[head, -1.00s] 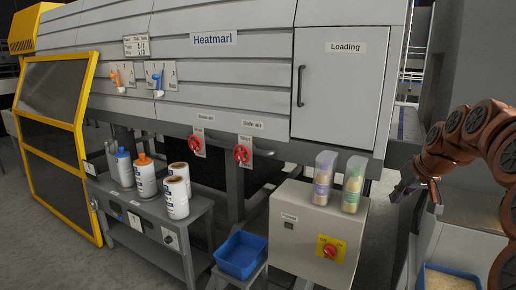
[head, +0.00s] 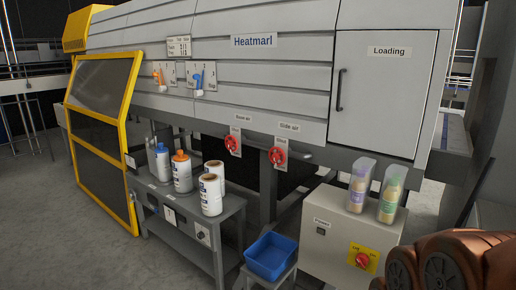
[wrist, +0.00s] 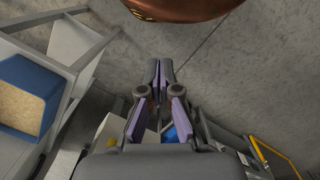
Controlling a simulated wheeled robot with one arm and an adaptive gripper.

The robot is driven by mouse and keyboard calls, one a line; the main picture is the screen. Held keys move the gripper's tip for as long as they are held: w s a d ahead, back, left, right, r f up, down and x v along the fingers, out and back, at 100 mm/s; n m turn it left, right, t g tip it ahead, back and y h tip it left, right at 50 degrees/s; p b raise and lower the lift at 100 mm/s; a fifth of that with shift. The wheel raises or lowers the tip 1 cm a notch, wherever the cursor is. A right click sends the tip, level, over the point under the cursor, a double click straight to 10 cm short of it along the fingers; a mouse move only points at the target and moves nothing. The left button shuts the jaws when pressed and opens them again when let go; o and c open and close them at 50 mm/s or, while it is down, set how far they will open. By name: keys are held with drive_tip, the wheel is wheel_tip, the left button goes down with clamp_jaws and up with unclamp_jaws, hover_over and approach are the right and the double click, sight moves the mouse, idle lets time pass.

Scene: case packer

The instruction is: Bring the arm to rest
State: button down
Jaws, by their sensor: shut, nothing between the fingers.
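My gripper (wrist: 158,75) shows in the wrist view with its two fingers together and nothing between them. It hangs over bare grey floor, apart from any object. In the head view the gripper is out of sight. Only copper-coloured links of my arm (head: 455,262) show there, low in the right corner.
The Heatmarl machine (head: 250,75) fills the back. Before it stand a grey table (head: 225,232) with bottles and rolls, a blue bin (head: 270,256), and a power box (head: 322,250) bearing two bottles. A blue container of grains (wrist: 32,70) is at left in the wrist view.

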drive_tip(key=shift+s+f, duration=0.25)
drive_tip(key=shift+s, duration=0.35)
drive_tip(key=shift+s+f, duration=0.2)
drive_tip(key=shift+s, duration=0.35)
